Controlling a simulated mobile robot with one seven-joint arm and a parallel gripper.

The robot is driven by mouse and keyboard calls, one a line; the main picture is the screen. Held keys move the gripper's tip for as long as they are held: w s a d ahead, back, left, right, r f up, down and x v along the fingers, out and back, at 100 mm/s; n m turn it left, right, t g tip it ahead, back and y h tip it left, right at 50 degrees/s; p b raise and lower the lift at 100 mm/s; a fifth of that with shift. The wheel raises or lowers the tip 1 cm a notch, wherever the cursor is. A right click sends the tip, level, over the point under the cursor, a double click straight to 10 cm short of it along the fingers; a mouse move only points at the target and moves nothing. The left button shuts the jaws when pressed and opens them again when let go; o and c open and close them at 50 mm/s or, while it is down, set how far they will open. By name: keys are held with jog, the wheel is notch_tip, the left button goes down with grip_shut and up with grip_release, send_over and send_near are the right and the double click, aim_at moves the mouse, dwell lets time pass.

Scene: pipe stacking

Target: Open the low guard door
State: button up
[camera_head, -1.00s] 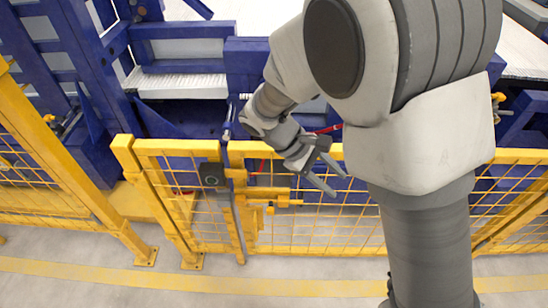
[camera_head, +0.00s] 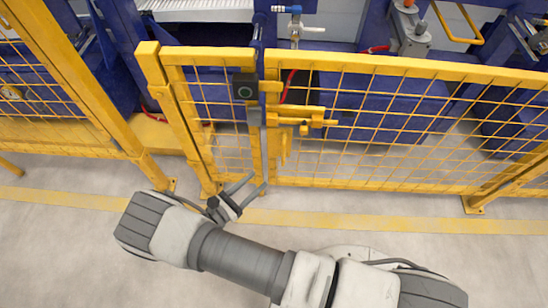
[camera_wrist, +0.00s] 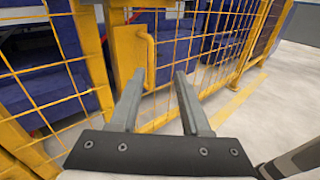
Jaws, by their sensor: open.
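The low guard door (camera_head: 400,68) is a yellow frame with wire mesh. It stands in line with the short fixed panel (camera_head: 205,55) to its left and looks closed. A yellow sliding latch (camera_head: 300,118) sits at its left edge, with a yellow handle (camera_head: 285,147) below it. In the wrist view the handle (camera_wrist: 151,62) stands out ahead, beyond the fingertips. My gripper (camera_head: 258,181) is open and empty, on the near side of the fence, low and left of the handle.
A dark box with a round mark (camera_head: 244,87) is on the post left of the latch. Taller yellow fencing (camera_head: 75,80) stands at the left. Blue machinery (camera_head: 385,105) fills the space behind the door. The grey floor in front, with its yellow line (camera_head: 350,222), is clear.

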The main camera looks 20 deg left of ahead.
aim_at(284, 153)
jog(key=shift+n+t+y, duration=0.7)
jog(key=shift+n, duration=0.2)
jog(key=f+x, duration=0.1)
jog(key=x, duration=0.4)
jog(key=f+b+x, duration=0.1)
jog(key=x, duration=0.4)
jog(key=b+x, duration=0.1)
jog(key=x, duration=0.4)
jog(key=shift+w+f, duration=0.25)
jog(key=shift+f, duration=0.15)
grip_shut()
